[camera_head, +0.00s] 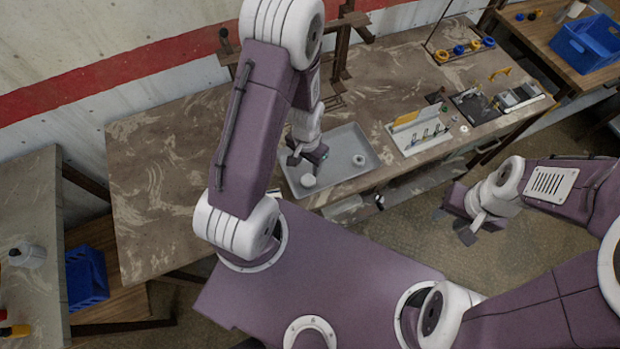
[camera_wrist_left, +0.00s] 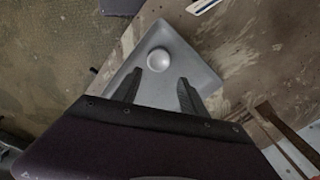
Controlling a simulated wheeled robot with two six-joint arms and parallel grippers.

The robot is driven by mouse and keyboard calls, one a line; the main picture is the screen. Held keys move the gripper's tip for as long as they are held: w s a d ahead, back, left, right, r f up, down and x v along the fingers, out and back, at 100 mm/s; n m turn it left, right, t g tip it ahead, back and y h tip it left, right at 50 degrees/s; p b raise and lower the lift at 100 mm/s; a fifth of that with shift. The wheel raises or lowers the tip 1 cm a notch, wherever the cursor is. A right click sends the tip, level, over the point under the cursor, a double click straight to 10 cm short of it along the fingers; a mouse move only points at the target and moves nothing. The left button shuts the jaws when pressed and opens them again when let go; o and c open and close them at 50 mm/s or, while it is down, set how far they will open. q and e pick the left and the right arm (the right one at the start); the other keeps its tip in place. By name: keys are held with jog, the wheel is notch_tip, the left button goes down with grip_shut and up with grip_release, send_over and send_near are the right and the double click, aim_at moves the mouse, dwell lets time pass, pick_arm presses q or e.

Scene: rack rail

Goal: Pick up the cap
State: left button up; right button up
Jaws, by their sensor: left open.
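A grey tray (camera_head: 345,142) lies on the workbench. A pale round piece (camera_head: 308,181), which looks like the cap, sits in its near left part. A second small round piece (camera_head: 358,160) with a raised middle sits further right in the tray. My left gripper (camera_head: 308,158) is over the tray's left part, open and empty. In the left wrist view, its two dark fingers (camera_wrist_left: 160,84) are spread, with a pale round cap-like piece (camera_wrist_left: 158,60) beyond their tips, apart from them. My right gripper (camera_head: 453,226) is off the bench's front edge, with its fingers apart and nothing between them.
Right of the tray stands a white rack panel (camera_head: 420,134) with small upright parts. Further right are dark trays (camera_head: 475,106) and a holder with coloured rings (camera_head: 464,50). A dark frame (camera_head: 345,40) rises behind the tray. The bench's left part is clear.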

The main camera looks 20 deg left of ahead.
aim_at(307, 180)
pick_arm(q)
jog(key=shift+s+d, duration=0.1)
jog(key=shift+d, duration=0.1)
jog(key=shift+d+f, duration=0.1)
jog(key=shift+f, duration=0.35)
jog(key=f, duration=0.2)
jog(key=f+p, duration=0.1)
jog(key=shift+s+a, duration=0.2)
jog(key=shift+a, duration=0.05)
jog(key=shift+w, duration=0.1)
jog(key=f, duration=0.2)
jog(key=f+p, duration=0.1)
jog(key=f, duration=0.1)
jog(key=shift+s+d+f+p, duration=0.1)
jog(key=shift+s+p, duration=0.1)
jog(key=shift+p, duration=0.1)
jog(key=shift+w+f, duration=0.1)
jog(key=shift+f, duration=0.45)
jog(key=c, duration=1)
pick_arm(e)
jog(key=r, duration=0.2)
jog(key=shift+w+d+r, duration=0.25)
jog(key=shift+w+r, duration=0.05)
jog(key=shift+r, duration=0.05)
